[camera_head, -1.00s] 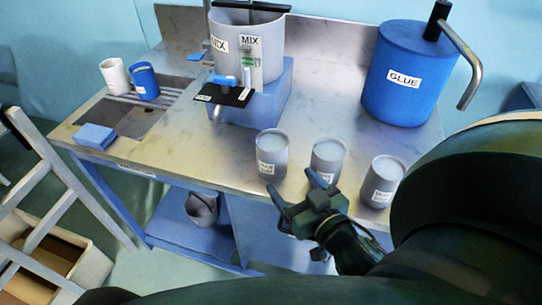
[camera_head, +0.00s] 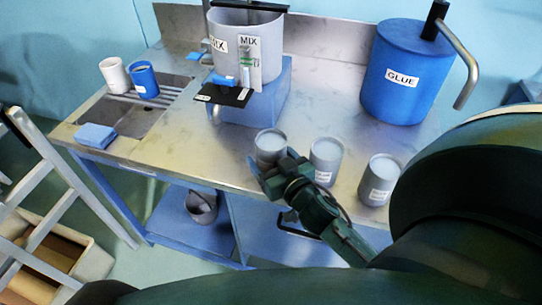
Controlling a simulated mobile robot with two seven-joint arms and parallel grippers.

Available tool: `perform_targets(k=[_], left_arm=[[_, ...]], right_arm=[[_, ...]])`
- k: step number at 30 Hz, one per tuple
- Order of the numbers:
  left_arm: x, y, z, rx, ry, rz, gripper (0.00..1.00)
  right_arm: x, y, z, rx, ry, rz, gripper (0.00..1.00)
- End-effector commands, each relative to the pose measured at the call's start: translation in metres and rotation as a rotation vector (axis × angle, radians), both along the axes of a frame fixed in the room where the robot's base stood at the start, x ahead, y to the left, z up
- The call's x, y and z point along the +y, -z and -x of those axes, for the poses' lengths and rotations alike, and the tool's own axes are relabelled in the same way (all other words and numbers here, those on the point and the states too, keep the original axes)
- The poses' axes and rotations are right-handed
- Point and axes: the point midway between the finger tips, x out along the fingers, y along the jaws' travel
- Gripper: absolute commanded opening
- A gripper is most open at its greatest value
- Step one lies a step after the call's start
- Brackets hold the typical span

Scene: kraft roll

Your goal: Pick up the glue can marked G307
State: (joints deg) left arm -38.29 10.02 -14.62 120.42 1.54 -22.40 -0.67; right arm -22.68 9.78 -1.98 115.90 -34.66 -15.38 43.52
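Three grey glue cans with white labels stand upright in a row near the bench's front edge: a left can (camera_head: 270,143), a middle can (camera_head: 326,158) and a right can (camera_head: 379,181). The label writing is too small to read, so I cannot tell which is G307. My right gripper (camera_head: 274,166) is at the front of the left can, with its dark fingers apart, one low on the can's left side and one toward its right. It hides the can's lower front and label. Whether the fingers touch the can is unclear. My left gripper is not in view.
The metal bench (camera_head: 185,150) is clear left of the cans. A grey MIX pot (camera_head: 232,48) on a blue block and a blue GLUE drum (camera_head: 400,85) stand behind. White (camera_head: 114,75) and blue (camera_head: 144,80) cups stand far left, near a blue sponge (camera_head: 95,137).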

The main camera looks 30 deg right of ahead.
Motion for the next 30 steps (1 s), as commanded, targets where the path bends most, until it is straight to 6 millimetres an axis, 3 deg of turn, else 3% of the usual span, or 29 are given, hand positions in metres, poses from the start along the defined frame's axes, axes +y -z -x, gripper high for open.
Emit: perform_targets(k=[2, 19, 30], left_arm=[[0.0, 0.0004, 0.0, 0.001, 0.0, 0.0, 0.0], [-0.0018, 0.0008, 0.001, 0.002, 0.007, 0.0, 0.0], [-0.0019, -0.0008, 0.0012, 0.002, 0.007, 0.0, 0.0]], right_arm=[[0.0, 0.0001, 0.0003, 0.0, 0.0, 0.0, 0.74], [0.0001, -0.0001, 0.0006, 0.0, 0.0, 0.0, 0.28], [0.0003, -0.0033, 0.0002, -0.004, -0.001, 0.0, 0.27]])
